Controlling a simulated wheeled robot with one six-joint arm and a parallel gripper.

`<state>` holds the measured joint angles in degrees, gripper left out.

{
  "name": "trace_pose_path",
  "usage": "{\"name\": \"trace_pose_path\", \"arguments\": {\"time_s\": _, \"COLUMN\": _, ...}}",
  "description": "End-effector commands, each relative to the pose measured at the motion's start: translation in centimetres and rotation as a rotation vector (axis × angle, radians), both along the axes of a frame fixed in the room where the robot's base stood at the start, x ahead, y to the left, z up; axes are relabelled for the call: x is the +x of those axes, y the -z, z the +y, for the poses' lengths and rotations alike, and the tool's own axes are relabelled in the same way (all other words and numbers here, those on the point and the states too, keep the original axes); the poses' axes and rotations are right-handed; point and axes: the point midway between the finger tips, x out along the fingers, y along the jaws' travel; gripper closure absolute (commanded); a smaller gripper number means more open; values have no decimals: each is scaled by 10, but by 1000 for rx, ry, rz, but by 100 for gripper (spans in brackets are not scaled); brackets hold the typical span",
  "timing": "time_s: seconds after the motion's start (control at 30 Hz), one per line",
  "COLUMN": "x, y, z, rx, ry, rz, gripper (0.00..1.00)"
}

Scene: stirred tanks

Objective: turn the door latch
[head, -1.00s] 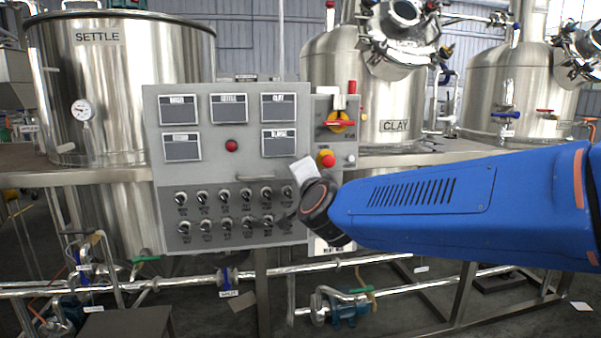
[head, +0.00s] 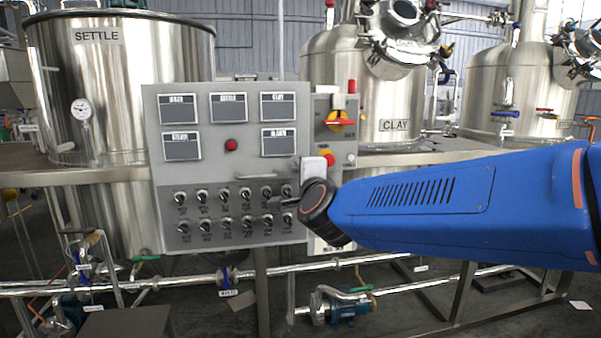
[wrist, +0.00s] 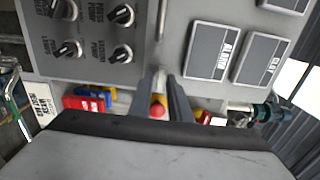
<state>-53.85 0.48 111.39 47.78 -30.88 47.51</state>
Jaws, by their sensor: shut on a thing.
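The door latch (wrist: 161,74) shows in the wrist view as a small pale piece at the edge of the grey panel door, between my fingers. My gripper (wrist: 163,82) is shut on it, with one dark finger on each side. Its tip is partly hidden by the fingers. In the head view my gripper (head: 277,203) is at the right edge of the grey control panel (head: 215,155), below the lower right label. My wrist hides most of the contact there, so the latch cannot be made out in that view.
A red and yellow button (wrist: 158,107) lies just beyond the fingers. Rows of black knobs (head: 225,198) and a bar handle (head: 257,177) are on the panel. A red and yellow rotary switch (head: 340,121) is to its right. Steel tanks stand behind, pipes run below.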

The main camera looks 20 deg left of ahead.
Motion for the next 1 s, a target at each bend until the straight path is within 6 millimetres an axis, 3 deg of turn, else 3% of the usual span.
{"name": "trace_pose_path", "arguments": {"time_s": 0.23, "x": 0, "y": 1, "z": 0, "rx": -1, "ry": 1, "rz": 1, "gripper": 100}}
{"name": "trace_pose_path", "arguments": {"time_s": 0.27, "x": 0, "y": 1, "z": 0, "rx": -1, "ry": 1, "rz": 1, "gripper": 81}}
{"name": "trace_pose_path", "arguments": {"time_s": 0.3, "x": 0, "y": 1, "z": 0, "rx": -1, "ry": 1, "rz": 1, "gripper": 73}}
{"name": "trace_pose_path", "arguments": {"time_s": 0.67, "x": -3, "y": 0, "z": -1, "rx": -1, "ry": 0, "rz": -1, "gripper": 73}}
{"name": "trace_pose_path", "arguments": {"time_s": 1.0, "x": -44, "y": -1, "z": -26, "rx": 1, "ry": -2, "rz": -1, "gripper": 73}}
